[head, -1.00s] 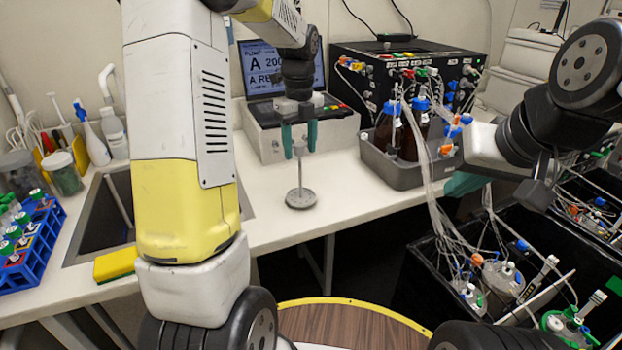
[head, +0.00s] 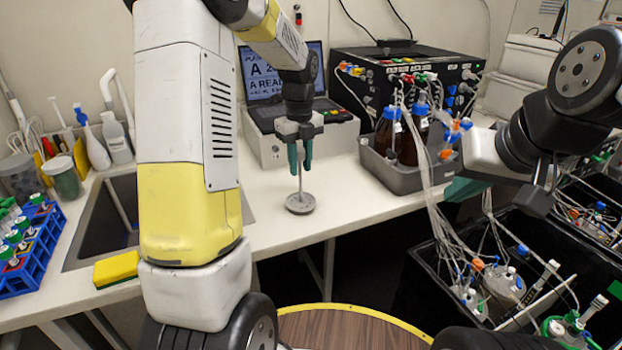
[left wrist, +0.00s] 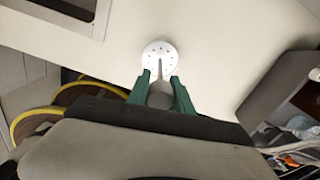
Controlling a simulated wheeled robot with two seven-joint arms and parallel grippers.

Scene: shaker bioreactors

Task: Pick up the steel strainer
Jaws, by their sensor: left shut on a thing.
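The steel strainer (head: 300,204) is a small round perforated disc with a thin upright stem, near the front edge of the white bench in the head view. My left gripper (head: 300,163) points down above the disc, its green fingers shut on the stem. In the left wrist view the disc of the strainer (left wrist: 160,49) shows just beyond the green fingertips (left wrist: 160,80). I cannot tell whether the disc touches the bench.
A grey tray (head: 400,180) with brown bottles stands right of the strainer. A pump unit with a screen (head: 262,140) is behind. A sink (head: 95,225), yellow sponge (head: 116,268) and blue tube rack (head: 32,262) are at the left. Black bins with tubing fill the right.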

